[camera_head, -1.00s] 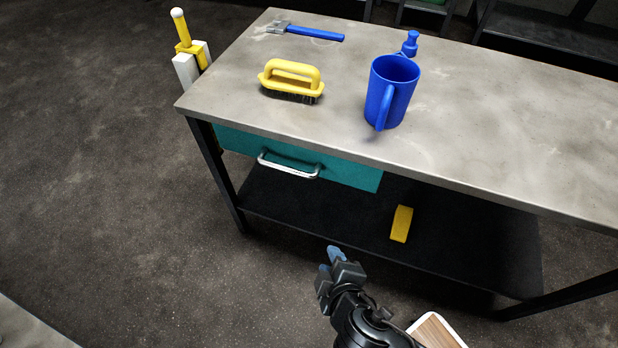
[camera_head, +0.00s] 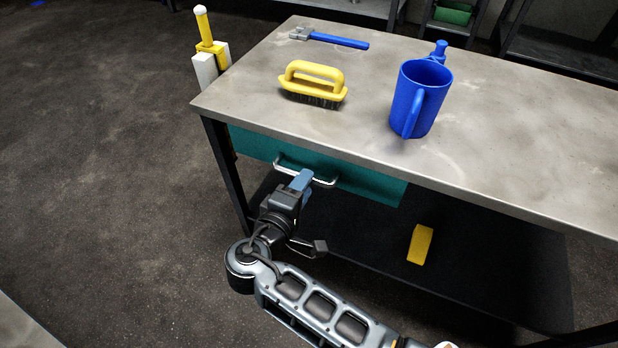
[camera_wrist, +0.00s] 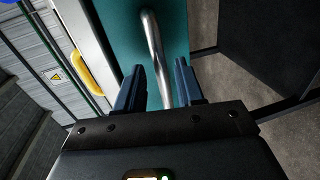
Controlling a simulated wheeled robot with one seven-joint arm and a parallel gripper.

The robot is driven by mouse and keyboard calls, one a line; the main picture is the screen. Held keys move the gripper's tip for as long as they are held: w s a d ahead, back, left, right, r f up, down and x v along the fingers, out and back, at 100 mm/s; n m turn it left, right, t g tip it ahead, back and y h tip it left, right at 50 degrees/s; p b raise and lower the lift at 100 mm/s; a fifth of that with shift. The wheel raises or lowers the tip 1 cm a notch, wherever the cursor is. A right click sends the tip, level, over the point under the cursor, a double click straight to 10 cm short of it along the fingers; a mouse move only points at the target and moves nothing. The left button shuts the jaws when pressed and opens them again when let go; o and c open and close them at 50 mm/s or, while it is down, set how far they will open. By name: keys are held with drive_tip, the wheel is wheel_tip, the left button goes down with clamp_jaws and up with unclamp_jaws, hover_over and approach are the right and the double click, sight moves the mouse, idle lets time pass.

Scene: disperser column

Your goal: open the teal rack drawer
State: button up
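The teal rack drawer (camera_head: 368,183) sits under the left part of the grey workbench top and looks shut. Its curved metal handle (camera_head: 322,181) stands out from its front. My gripper (camera_head: 301,180) is in front of the handle, its blue fingers hiding part of it. In the wrist view the teal drawer front (camera_wrist: 124,28) fills the upper middle, and the handle (camera_wrist: 154,50) runs down between the two open fingers of my gripper (camera_wrist: 156,88). The fingers are apart, with gaps on both sides of the bar.
On the bench top (camera_head: 300,125) are a yellow brush (camera_head: 313,82), a blue mug (camera_head: 425,95), a blue bottle (camera_head: 439,51) and a hammer (camera_head: 335,40). A yellow block (camera_head: 419,244) lies on the black lower shelf (camera_head: 480,255). A dark bench leg (camera_head: 228,175) stands left of the drawer.

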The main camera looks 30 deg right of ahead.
drive_tip(key=shift+x, duration=1.65)
clamp_jaws()
